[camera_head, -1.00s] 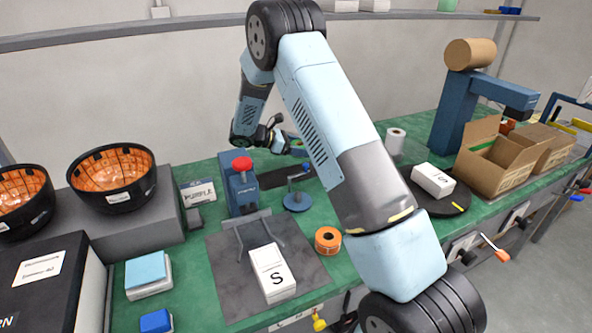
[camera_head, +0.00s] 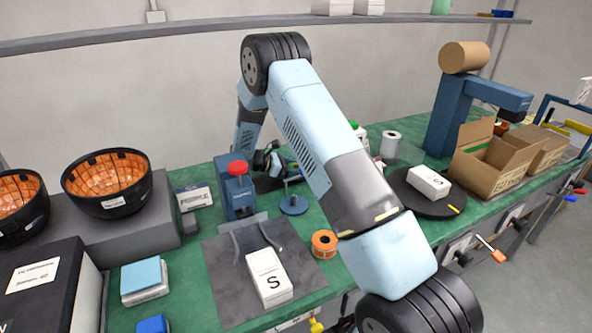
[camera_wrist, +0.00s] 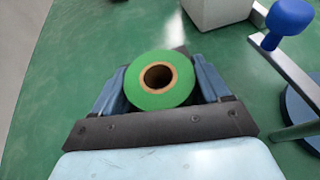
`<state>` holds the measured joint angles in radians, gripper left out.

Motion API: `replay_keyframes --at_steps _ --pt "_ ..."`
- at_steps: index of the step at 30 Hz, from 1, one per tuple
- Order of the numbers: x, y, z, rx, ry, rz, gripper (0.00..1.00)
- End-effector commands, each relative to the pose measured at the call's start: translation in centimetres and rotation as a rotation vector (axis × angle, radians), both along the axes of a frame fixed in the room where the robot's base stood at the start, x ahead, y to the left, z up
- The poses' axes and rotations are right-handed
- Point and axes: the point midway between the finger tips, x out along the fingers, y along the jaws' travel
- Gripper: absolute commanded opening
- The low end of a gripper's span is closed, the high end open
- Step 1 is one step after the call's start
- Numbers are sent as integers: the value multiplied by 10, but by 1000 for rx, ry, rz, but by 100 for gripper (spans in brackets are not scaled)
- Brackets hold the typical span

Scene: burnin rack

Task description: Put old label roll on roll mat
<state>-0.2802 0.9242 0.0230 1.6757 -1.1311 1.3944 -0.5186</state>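A green label roll (camera_wrist: 160,80) with a brown core fills the middle of the wrist view. My gripper (camera_wrist: 163,72) has a finger at each side of it, and both fingers look to be against the roll. In the head view my gripper (camera_head: 270,162) is low over the bench behind the blue press; the roll is not clear there. An orange roll (camera_head: 324,243) lies at the right edge of a dark grey mat (camera_head: 225,285). A white roll (camera_head: 390,143) stands further back on a small grey patch (camera_head: 411,153). I cannot tell which surface is the roll mat.
A blue press with a red knob (camera_head: 238,188) and a blue round-based stand (camera_head: 294,204) are near my gripper. A white box (camera_head: 268,278) lies on the grey mat. A black turntable (camera_head: 428,203) bears another white box. Open cartons (camera_head: 493,165) stand at right.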

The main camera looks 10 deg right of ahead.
Motion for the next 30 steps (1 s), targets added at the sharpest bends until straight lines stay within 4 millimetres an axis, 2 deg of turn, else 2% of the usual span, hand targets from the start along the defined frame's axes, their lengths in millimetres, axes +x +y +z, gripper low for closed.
replay_keyframes --at_steps 1,7,17,23,30 --pt "0 0 0 0 0 0 80" --pt "0 0 0 0 0 0 99" --pt "0 2 2 1 0 1 100" --pt "0 26 12 1 -1 3 100" --pt "0 70 30 2 -2 1 100"
